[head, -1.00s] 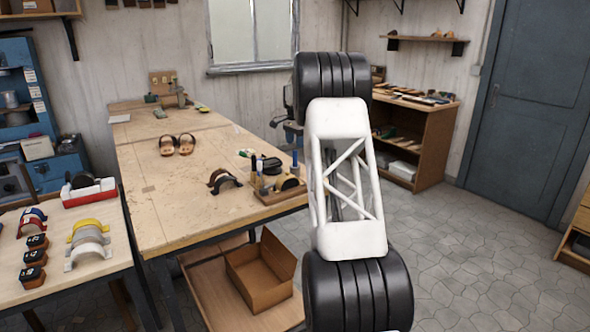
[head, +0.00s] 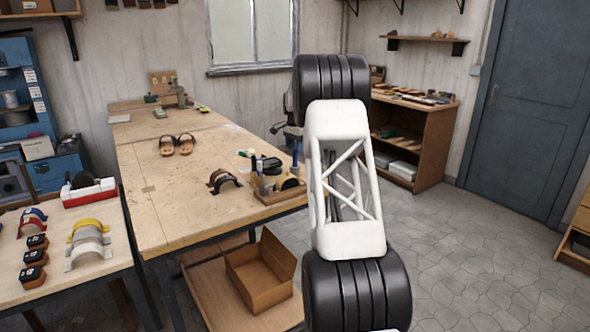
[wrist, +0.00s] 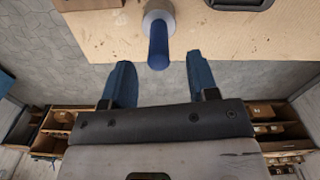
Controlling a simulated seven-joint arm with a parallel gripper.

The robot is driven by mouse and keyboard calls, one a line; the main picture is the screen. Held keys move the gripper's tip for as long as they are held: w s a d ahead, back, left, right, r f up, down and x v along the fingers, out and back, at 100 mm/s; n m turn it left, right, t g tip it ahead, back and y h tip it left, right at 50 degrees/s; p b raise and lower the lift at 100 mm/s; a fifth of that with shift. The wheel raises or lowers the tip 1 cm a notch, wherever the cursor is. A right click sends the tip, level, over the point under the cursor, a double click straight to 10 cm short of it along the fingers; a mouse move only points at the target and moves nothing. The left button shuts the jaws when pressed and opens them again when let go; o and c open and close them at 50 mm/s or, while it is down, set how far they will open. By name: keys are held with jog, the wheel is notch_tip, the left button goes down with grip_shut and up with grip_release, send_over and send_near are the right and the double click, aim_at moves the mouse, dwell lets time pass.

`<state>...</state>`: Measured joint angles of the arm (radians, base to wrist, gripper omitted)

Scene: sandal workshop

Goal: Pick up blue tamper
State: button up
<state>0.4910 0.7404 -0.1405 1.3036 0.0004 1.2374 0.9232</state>
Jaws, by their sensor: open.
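The blue tamper stands on the workbench, its blue handle (wrist: 158,48) and round metal base (wrist: 156,17) showing at the top centre of the wrist view. In the head view the blue tamper (head: 295,159) is a small blue upright shape at the bench's right edge, beside my arm. My gripper (wrist: 159,62) is open and empty, with one blue finger on each side of the handle's end in the picture. I cannot tell how far the fingers are from it in depth. In the head view my arm mostly hides the gripper.
A wooden holder (head: 277,195) with several tools sits at the bench's (head: 160,205) right edge, close to the tamper. A dark curved piece (head: 224,180) and sandals (head: 177,144) lie farther left. An open cardboard box (head: 258,284) is on the lower shelf.

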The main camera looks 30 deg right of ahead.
aim_at(295, 166)
jog(key=shift+f, duration=2.65)
grip_shut()
jog(key=shift+r, duration=0.1)
jog(key=shift+r, duration=5)
